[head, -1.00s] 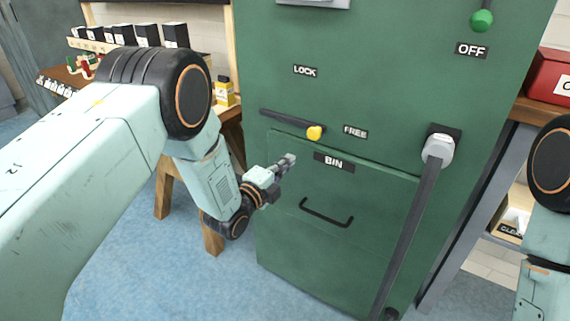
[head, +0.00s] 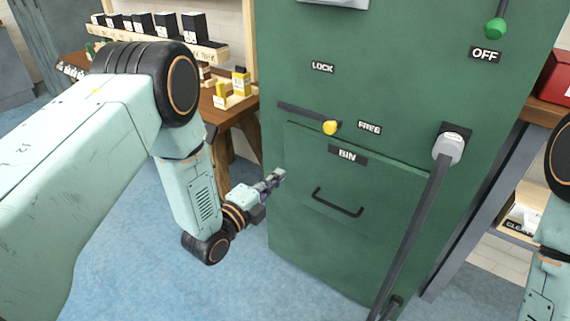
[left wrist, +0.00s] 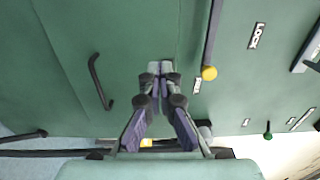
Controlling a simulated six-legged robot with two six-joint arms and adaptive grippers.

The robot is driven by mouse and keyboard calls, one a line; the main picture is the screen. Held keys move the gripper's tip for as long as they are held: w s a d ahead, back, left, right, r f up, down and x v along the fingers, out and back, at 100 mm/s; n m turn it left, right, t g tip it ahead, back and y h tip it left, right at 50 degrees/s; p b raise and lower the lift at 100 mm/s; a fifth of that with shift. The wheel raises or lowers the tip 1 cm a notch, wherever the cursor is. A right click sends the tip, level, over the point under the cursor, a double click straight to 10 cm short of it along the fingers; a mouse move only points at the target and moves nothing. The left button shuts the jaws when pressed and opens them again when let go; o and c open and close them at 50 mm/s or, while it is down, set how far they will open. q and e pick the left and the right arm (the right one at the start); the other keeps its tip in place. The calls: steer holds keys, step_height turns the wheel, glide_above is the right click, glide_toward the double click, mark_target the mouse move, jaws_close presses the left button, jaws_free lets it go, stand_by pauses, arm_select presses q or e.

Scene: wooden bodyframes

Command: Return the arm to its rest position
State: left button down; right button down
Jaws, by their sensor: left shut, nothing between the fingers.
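My left gripper (head: 277,177) is shut and empty in the head view, just left of the front of the green cabinet (head: 300,235). It also shows in the left wrist view (left wrist: 158,72), fingers together, with the cabinet front behind it. My left arm (head: 190,190) comes in from the left, bent down at the elbow. Part of my right arm (head: 545,285) shows at the right edge; its gripper is out of the picture.
The cabinet has a bin drawer handle (head: 338,203), a latch bar with a yellow knob (head: 330,128) near LOCK and FREE labels, and a long grey lever (head: 410,240). A wooden bench (head: 235,110) stands behind my left arm. Blue floor is open below it.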

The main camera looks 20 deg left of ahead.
arm_select(q)
steer(key=s+a+f+n+g+y+p, duration=0.1)
steer(key=s+a+f+n+g+y, duration=0.1)
steer(key=s+f+n+g, duration=0.35)
steer(key=s+a+f+n+g+y, duration=0.2)
steer(key=s+f+n+g, duration=0.1)
steer(key=s+f+n, duration=0.6)
steer(key=s+n+g+y+p, duration=0.1)
steer(key=s+n+g, duration=0.3)
steer(key=s, duration=0.8)
steer(key=s+a+r+n+g+y+p, duration=0.1)
steer(key=s+n+g, duration=0.3)
steer(key=s, duration=0.9)
steer(key=shift+a+r+p, duration=0.3)
steer(key=shift+p, duration=0.45)
steer(key=shift+g, duration=0.25)
